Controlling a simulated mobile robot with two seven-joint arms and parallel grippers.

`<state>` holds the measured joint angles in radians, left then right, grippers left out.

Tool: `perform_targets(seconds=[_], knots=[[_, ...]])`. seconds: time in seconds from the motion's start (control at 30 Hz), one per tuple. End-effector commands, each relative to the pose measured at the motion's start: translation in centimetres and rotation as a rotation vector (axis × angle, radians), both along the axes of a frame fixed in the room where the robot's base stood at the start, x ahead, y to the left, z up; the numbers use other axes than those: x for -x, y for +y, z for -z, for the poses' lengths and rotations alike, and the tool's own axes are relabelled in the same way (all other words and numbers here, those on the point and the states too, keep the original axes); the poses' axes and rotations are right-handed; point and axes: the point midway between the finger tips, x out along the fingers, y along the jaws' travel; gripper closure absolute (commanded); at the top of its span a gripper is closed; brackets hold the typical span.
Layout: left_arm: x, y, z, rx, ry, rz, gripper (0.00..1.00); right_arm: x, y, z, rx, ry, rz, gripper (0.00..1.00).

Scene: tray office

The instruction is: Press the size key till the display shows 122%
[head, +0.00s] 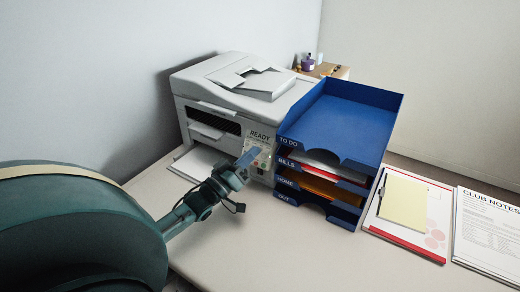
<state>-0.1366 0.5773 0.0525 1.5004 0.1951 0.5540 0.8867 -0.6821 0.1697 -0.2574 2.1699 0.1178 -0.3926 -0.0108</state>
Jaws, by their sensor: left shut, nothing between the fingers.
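A light grey printer (225,100) stands against the wall at the back of the desk. Its control panel (260,140) is on the front right corner, and the display there reads "READY". My left gripper (252,156) is shut and empty, with its fingertips in front of the lower part of the panel. It hides some of the keys, and the size key cannot be made out. Whether the fingertips touch the panel cannot be told. My right gripper is not in view.
A blue stacked letter tray (345,113) with papers stands close to the printer's right side. Right of it lie a yellow notepad (403,200) and a "CLUB NOTES" sheet (487,232). The desk's front middle (290,255) is clear.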

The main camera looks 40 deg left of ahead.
Motion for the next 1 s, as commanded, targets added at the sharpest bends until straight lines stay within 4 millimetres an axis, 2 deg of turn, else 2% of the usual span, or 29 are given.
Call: perform_targets(seconds=[1.0], knots=[[-0.78, 0.11, 0.34, 0.000, 0.000, 0.000, 1.00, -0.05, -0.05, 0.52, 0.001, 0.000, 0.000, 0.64]])
